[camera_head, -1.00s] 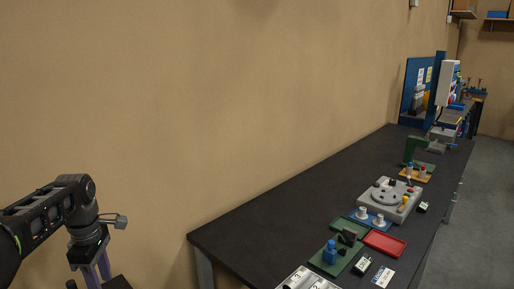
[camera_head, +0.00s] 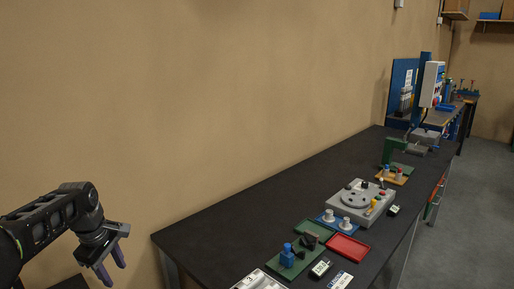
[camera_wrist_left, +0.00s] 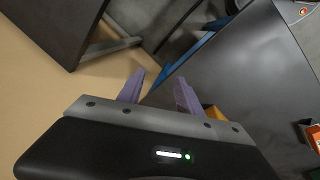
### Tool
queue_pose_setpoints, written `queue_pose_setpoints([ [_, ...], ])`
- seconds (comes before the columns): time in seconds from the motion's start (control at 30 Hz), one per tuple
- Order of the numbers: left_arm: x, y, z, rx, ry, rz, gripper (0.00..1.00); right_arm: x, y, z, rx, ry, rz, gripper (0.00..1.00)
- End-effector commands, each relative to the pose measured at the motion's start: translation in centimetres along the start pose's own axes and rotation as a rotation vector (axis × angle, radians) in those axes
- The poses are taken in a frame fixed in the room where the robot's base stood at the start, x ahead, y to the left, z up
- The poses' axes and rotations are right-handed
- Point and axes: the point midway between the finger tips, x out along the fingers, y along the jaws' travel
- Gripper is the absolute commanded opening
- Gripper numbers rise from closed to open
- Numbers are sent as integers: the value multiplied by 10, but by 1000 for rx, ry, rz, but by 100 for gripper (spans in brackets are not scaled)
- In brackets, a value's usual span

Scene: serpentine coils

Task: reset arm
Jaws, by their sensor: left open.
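My left arm comes in at the lower left of the head view. Its left gripper (camera_head: 114,268) has two purple fingers that point down and stand apart, with nothing between them. It hangs left of the long dark workbench (camera_head: 215,222), clear of it. My right gripper is not in view.
A blue-framed station (camera_head: 420,90) stands at the far end. Grey floor (camera_head: 455,230) is open at right.

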Motion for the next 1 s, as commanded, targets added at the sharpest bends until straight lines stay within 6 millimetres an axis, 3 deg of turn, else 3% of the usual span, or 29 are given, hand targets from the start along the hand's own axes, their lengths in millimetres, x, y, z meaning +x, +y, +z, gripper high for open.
queue_pose_setpoints([
  [0.17, 43, 23, 21, 221, -9, 116, 42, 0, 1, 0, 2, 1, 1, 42],
  [0.27, 82, 33, 46, 370, -19, 182, 42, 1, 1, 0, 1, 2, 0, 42],
  [0.37, 132, 33, 83, 531, -34, 248, 42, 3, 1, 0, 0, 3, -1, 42],
  [0.47, 191, 18, 137, 701, -55, 308, 42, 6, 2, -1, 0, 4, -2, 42],
  [0.57, 244, -14, 193, 847, -72, 346, 42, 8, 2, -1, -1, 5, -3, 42],
  [0.7, 299, -86, 266, 1005, -111, 347, 42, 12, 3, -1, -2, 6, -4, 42],
  [0.83, 328, -168, 322, 1108, -177, 299, 42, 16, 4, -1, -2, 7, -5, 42],
  [1.0, 338, -259, 369, 1150, -307, 197, 42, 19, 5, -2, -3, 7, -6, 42],
])
